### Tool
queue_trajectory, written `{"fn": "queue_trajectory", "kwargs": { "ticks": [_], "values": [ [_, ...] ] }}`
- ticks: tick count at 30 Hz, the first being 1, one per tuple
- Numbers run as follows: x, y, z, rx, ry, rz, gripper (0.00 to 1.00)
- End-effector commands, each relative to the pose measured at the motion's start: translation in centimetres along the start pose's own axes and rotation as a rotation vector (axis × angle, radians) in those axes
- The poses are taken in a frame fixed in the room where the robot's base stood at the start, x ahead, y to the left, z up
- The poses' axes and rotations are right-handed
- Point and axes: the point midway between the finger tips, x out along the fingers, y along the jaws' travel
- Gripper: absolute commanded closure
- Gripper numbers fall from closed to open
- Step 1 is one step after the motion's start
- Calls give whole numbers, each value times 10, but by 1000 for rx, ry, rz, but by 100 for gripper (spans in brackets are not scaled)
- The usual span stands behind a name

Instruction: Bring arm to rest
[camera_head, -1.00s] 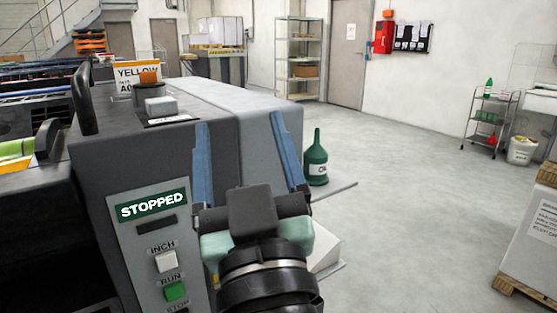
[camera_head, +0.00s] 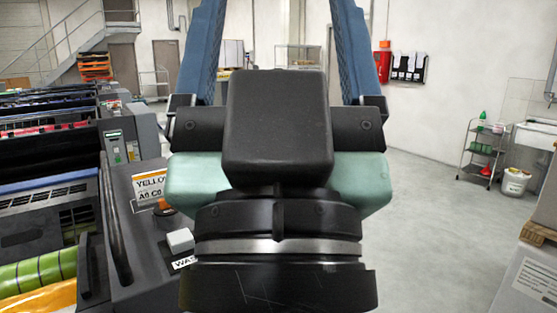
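My gripper (camera_head: 279,30) is raised upright in the middle of the view, close to the camera. Its two blue fingers stand wide apart, and their tips run out of the top of the frame. Nothing shows between the visible parts of the fingers. The black wrist and pale green gripper body hide much of the scene behind. The gripper appears apart from the printing unit (camera_head: 128,210) at the left.
More press units stand along the left. A wire trolley (camera_head: 484,150) and a white bucket (camera_head: 515,181) are at the right. Pallet goods (camera_head: 530,275) fill the lower right. Open floor (camera_head: 430,230) lies between.

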Motion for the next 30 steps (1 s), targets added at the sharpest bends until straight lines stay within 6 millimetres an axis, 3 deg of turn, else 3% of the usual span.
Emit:
{"fn": "queue_trajectory", "kwargs": {
  "ticks": [1,12,18,30],
  "values": [
    [23,0,-22,0,0,0,19],
    [97,0,-92,1,-1,-1,19],
    [113,0,-107,1,-1,-1,19],
    [114,0,-108,1,-1,-1,19]
  ]
}}
